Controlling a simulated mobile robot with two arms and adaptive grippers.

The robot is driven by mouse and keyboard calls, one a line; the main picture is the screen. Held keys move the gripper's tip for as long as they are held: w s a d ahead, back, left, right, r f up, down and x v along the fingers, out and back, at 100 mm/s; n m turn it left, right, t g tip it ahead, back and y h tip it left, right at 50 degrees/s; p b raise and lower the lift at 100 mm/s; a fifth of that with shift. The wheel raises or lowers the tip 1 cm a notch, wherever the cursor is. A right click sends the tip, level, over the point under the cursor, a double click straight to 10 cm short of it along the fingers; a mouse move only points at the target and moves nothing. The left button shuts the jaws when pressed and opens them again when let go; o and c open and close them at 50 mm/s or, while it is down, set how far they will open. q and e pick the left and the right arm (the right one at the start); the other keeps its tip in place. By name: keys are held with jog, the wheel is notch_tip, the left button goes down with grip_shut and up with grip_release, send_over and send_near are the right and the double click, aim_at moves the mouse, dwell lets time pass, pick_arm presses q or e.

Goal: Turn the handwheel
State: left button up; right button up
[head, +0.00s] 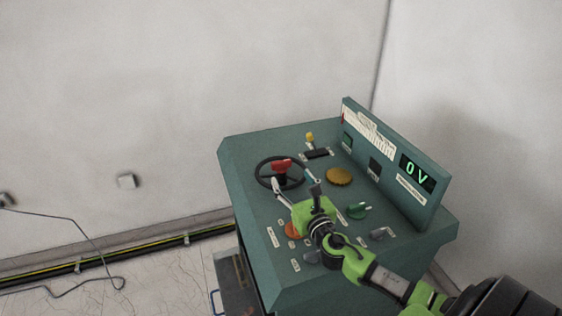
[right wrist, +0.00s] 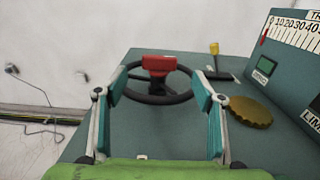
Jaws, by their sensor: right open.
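The handwheel (head: 262,181) is a black ring with a red block (head: 281,166) at its middle, on the far left of the green console top. It also shows in the right wrist view (right wrist: 184,95), straight ahead between the fingers. My right gripper (head: 296,183) is open, its two fingers spread to either side of the wheel's near part. In the right wrist view the gripper (right wrist: 160,97) has its fingertips close to the rim on both sides; I cannot tell whether they touch it. My left gripper is not in view.
The console (head: 330,278) has a yellow knob (head: 338,177), a green knob (head: 358,211), an orange knob (head: 292,230) and a yellow-tipped lever (head: 310,138). Its raised panel has a display (head: 417,173) reading 0 V. Cables (head: 120,257) run along the wall at left.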

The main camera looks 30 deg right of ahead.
aim_at(282, 164)
jog(key=x, duration=0.6)
jog(key=shift+w+r, duration=0.1)
jog(key=shift+x, duration=1.1)
jog(key=shift+w+d, duration=0.1)
jog(key=shift+w, duration=0.45)
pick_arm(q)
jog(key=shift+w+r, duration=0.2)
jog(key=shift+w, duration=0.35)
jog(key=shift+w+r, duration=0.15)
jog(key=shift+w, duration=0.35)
pick_arm(e)
jog(key=shift+w, duration=0.1)
jog(key=c, duration=1.6)
pick_arm(q)
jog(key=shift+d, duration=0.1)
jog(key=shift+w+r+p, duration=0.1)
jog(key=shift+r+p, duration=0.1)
jog(key=shift+p, duration=0.2)
pick_arm(e)
jog(key=shift+m+h, duration=0.4)
